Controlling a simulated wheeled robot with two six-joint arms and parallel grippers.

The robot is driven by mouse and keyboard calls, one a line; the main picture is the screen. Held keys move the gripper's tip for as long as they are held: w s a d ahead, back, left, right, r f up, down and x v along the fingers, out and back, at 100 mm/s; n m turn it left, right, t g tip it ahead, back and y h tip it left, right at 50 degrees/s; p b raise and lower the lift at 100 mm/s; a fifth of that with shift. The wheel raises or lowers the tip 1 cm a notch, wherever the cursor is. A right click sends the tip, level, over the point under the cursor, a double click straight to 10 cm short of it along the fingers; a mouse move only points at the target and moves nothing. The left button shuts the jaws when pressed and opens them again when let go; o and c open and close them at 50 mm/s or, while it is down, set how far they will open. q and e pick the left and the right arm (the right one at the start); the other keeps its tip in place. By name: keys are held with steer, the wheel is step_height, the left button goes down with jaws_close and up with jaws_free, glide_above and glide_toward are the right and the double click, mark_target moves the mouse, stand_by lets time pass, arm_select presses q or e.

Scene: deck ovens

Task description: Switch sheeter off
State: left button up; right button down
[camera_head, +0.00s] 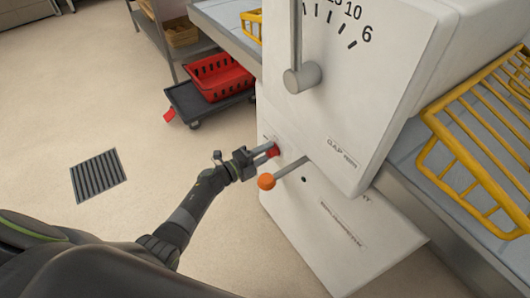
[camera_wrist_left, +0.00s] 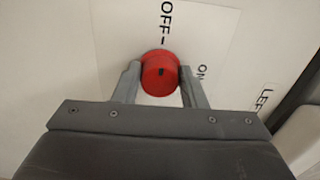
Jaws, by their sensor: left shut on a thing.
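The sheeter (camera_head: 345,100) is a large white machine with a dial scale on its upper front. Its red rotary knob (camera_head: 274,151) is low on the left part of the front. My left gripper (camera_head: 266,154) reaches it from the left and is shut on it. In the left wrist view the red knob (camera_wrist_left: 160,74) sits between the two grey fingers, one on each side. A small dark mark shows on the knob's face. The word OFF with a dash stands right above the knob, and ON stands to its right. My right gripper is not in view.
A lever with an orange ball (camera_head: 266,181) sticks out just below my left gripper. A grey dial knob (camera_head: 302,77) is higher up. A yellow rack (camera_head: 480,140) is at right. A red basket (camera_head: 218,76) rests on a dark dolly. Floor at left is open.

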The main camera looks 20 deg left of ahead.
arm_select(q)
steer(key=o, duration=1)
steer(key=v, duration=1.7)
steer(key=shift+s+a, duration=0.15)
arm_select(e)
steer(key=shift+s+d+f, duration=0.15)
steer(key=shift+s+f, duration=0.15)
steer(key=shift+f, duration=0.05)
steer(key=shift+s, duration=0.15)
